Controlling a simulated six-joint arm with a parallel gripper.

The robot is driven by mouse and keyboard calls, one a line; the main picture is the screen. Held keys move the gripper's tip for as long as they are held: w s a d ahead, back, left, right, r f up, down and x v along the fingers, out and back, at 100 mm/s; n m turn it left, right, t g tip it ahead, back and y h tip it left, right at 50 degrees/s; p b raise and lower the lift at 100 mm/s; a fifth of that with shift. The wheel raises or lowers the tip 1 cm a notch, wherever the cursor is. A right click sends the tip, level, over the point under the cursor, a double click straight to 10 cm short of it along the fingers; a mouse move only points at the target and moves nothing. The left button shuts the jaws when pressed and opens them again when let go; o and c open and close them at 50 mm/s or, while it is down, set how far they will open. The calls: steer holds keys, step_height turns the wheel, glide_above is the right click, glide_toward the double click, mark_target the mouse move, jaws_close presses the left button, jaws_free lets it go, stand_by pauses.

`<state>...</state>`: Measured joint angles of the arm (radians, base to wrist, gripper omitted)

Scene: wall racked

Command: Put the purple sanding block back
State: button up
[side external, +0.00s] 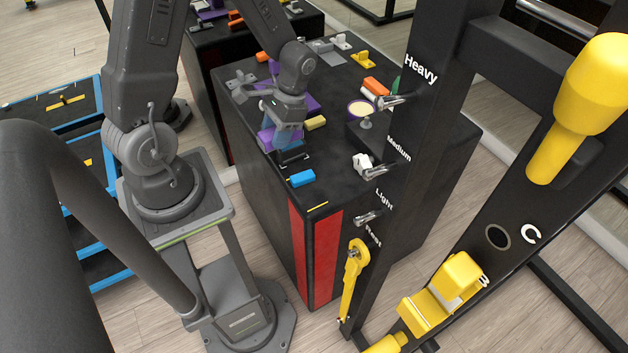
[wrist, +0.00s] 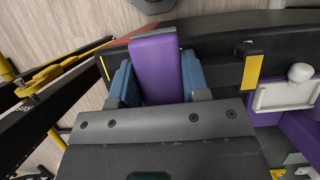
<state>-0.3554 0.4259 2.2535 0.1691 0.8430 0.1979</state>
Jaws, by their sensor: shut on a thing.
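The purple sanding block (side external: 265,139) is between the blue fingers of my gripper (side external: 284,140), over the black bench top (side external: 345,185). In the wrist view the purple block (wrist: 156,62) is clamped between both blue fingertips of my gripper (wrist: 158,82), and its far end sticks out past them. Its near end is hidden by the gripper body. I cannot tell whether the block touches the bench or hangs just above it. I cannot make out an empty place for it.
A blue block (side external: 301,178) lies on the bench in front of the gripper, and a yellow block (side external: 315,123) lies to its right. A purple fixture (side external: 309,103) is behind. A black upright (side external: 420,120) with labelled hooks stands at the right. The bench front corner is mostly clear.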

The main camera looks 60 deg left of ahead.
glide_above(312, 199)
steer(key=w, duration=0.1)
step_height(312, 199, down, 7)
steer(key=shift+w, duration=0.1)
steer(key=shift+f, duration=1.8)
steer(key=shift+f, duration=0.3)
steer(key=o, duration=0.9)
